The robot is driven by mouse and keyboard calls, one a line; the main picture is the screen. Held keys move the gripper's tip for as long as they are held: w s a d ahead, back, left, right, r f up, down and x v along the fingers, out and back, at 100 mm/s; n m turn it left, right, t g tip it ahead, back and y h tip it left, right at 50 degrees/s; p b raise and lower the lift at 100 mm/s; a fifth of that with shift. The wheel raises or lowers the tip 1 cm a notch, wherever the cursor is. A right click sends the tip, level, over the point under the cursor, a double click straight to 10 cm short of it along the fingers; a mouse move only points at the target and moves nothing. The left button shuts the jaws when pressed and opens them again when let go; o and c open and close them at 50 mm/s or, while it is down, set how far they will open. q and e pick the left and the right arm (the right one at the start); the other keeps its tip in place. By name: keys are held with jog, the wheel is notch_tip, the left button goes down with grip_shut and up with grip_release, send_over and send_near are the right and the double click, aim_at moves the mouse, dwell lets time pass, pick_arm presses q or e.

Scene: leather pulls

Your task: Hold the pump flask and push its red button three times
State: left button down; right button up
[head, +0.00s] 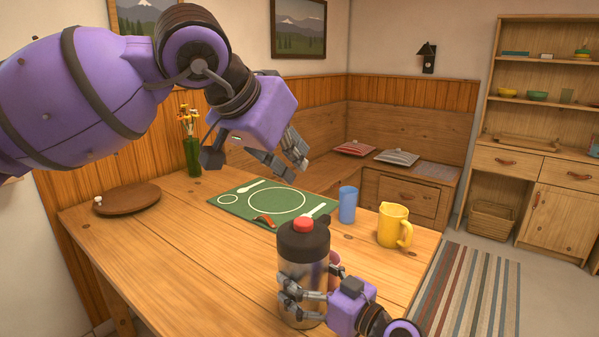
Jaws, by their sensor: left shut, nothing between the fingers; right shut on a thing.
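The pump flask (294,270) stands upright near the front of the wooden table. It has a metal body, a dark lid and a red button (303,224) on top. My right gripper (301,292) is shut on the flask's body from the right side, low on it. My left gripper (290,165) is shut and empty. In the picture it is above the flask and the green mat, apart from the red button.
On the table (170,240) are a green place mat (231,206), a blue cup (347,204), a yellow jug (390,226), a round wooden board (127,198) and a green vase (192,158) with flowers. A small pinkish thing shows behind the flask. The table's left front is clear.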

pick_arm(q)
send_over(313, 231)
notch_tip(313, 231, down, 5)
notch_tip(313, 231, down, 4)
jog(key=shift+r, duration=0.1)
jog(key=shift+f, duration=0.5)
